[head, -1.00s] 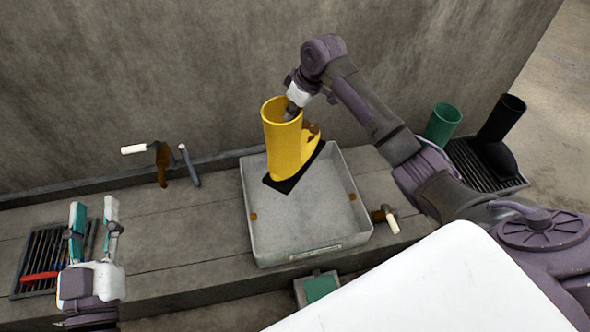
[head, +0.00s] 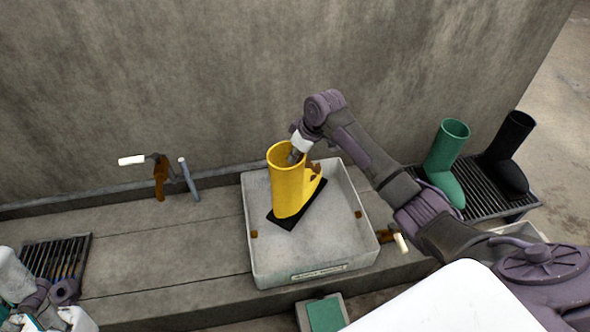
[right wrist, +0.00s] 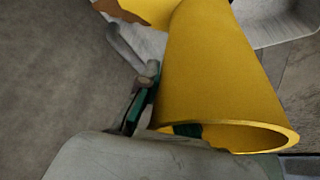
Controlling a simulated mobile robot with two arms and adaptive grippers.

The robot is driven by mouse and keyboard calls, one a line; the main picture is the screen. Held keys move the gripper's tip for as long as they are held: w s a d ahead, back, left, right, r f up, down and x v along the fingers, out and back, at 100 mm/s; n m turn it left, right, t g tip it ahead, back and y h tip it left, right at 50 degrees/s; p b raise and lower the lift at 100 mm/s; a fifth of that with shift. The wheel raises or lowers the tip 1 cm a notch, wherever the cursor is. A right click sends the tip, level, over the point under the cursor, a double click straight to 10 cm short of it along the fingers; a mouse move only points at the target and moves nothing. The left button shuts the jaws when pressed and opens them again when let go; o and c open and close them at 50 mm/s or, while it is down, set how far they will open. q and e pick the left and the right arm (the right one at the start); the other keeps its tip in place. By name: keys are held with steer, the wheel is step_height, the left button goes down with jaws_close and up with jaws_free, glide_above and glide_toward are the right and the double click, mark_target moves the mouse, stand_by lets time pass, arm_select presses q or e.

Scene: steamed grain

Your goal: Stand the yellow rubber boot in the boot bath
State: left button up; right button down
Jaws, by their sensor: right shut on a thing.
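The yellow rubber boot (head: 288,190) is upright in the head view, black sole down, inside the outline of the boot bath. The boot bath (head: 262,262) is a grey square tray on the concrete ledge. I cannot tell for sure whether the sole touches its floor. My right gripper (head: 296,156) is shut on the boot's top rim. The right wrist view shows the boot shaft (right wrist: 215,75) and its open top close up, with a finger (right wrist: 138,105) at the rim. My left gripper (head: 45,312) is partly cut off at the lower left, its fingertips unclear.
A green boot (head: 446,165) and a black boot (head: 508,155) stand on a rack at the right. A tap with a white handle (head: 132,160) is by the wall. A dark grate (head: 58,258) lies at the left. A small green-topped block (head: 324,315) sits before the bath.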

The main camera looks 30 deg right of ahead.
step_height(320, 180, down, 5)
steer(key=shift+f+b, duration=0.1)
steer(key=shift+b, duration=1.1)
steer(key=shift+r, duration=0.2)
steer(key=shift+f, duration=0.15)
steer(key=c, duration=1.3)
jaws_free()
